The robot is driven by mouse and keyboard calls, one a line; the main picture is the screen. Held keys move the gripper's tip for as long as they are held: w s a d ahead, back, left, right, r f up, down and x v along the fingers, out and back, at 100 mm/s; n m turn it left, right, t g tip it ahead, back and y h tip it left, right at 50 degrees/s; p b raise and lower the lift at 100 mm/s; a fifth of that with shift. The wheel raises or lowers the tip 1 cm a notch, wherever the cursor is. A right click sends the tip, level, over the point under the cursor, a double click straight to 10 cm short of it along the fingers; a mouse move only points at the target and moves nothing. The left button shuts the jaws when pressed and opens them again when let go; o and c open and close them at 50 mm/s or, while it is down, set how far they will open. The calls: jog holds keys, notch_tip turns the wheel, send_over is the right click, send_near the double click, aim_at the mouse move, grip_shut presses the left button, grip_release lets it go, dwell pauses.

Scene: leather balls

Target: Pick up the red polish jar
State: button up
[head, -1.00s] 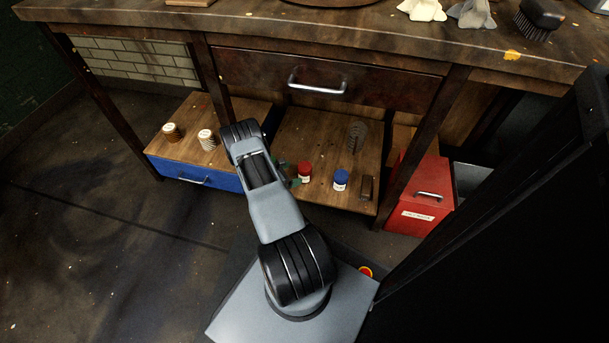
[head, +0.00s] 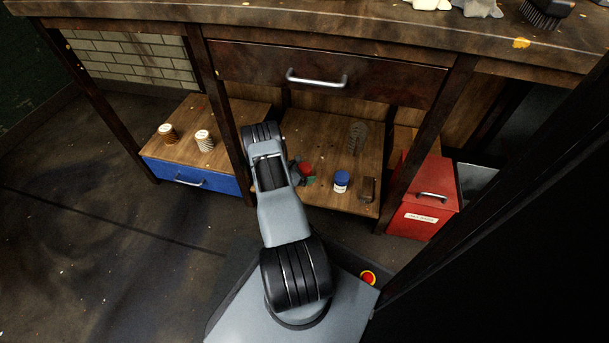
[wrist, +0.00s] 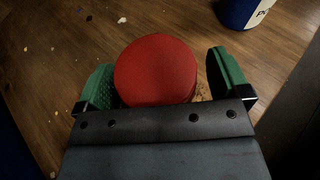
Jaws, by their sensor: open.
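The red polish jar (wrist: 155,70) shows from above in the wrist view, its round red lid between the two green fingertips of my gripper (wrist: 166,80). The gripper is open, with a gap at the right finger and a narrower one at the left. In the head view the red jar (head: 306,169) stands on the low wooden shelf (head: 332,140) under the bench. My gripper (head: 303,178) is around it there and partly hides it. The jar's body and label are hidden.
A blue jar (head: 341,180) stands close on the right; it also shows in the wrist view (wrist: 240,12). A small dark block (head: 368,188) and a wire coil (head: 356,138) are farther right. A table leg (head: 226,125) stands left of my arm.

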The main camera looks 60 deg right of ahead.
jog(key=shift+c, duration=0.2)
jog(key=c, duration=1.1)
jog(key=shift+c, duration=0.2)
